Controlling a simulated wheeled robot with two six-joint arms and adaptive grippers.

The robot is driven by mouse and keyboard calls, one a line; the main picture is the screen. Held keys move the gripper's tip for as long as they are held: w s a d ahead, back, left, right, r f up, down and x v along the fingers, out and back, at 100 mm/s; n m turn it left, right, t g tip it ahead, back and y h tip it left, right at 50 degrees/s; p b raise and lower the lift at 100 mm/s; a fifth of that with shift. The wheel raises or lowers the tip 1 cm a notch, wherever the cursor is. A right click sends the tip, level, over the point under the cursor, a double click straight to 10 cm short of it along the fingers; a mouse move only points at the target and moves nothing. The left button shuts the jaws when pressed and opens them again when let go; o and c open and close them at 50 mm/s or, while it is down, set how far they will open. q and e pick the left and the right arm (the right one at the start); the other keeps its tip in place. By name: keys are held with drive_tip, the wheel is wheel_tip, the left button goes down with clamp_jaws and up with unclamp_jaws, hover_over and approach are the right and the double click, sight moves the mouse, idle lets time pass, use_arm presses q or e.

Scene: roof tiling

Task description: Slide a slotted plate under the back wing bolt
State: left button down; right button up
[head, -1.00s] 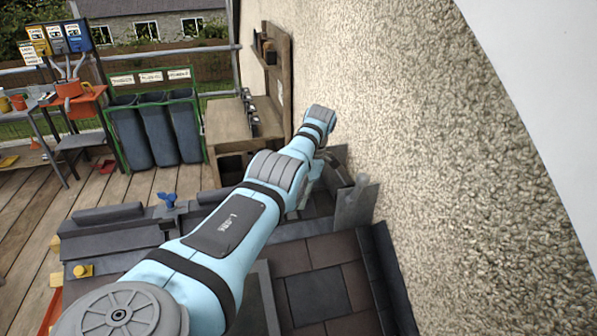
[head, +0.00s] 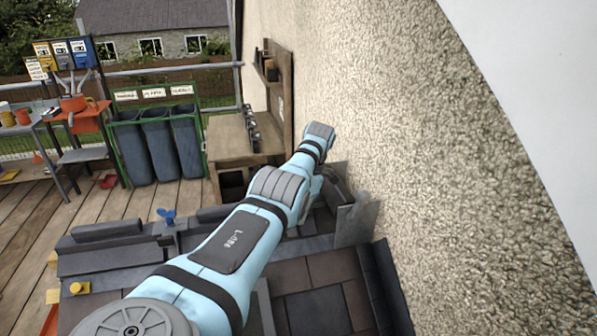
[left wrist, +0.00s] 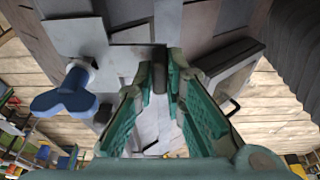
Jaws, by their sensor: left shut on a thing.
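A blue wing bolt (head: 167,216) stands on the grey slabs at the left of the roof in the head view. It also shows at the left in the left wrist view (left wrist: 72,95), beside and apart from my fingers. My left gripper (left wrist: 161,72) is shut on a dark grey bar-like piece (left wrist: 160,82) between its green fingertips. I cannot tell whether this piece belongs to a slotted plate; no slot is visible. In the head view my left arm hides most of the gripper. A grey sheet (head: 354,218) stands by the wall near the arm's end.
The rough wall (head: 430,150) rises close on the right of my arm. A yellow knob (head: 78,288) sits at the roof's lower left. Dark tiles (head: 318,308) cover the roof below the arm. A wooden bench (head: 232,140) and dark bins (head: 158,145) stand behind.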

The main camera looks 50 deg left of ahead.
use_arm(q)
drive_tip(key=c, duration=1.6)
unclamp_jaws()
drive_tip(key=shift+o, duration=0.2)
drive_tip(key=shift+s+a+v, duration=0.1)
drive_tip(key=shift+s+v, duration=0.1)
drive_tip(key=shift+v, duration=0.75)
drive_tip(key=shift+s+a+v, duration=0.1)
drive_tip(key=shift+s+v, duration=0.1)
drive_tip(key=shift+v, duration=0.8)
drive_tip(key=shift+s+a+v, duration=0.1)
drive_tip(key=shift+s+v, duration=0.1)
drive_tip(key=shift+v, duration=0.75)
drive_tip(key=shift+r, duration=0.2)
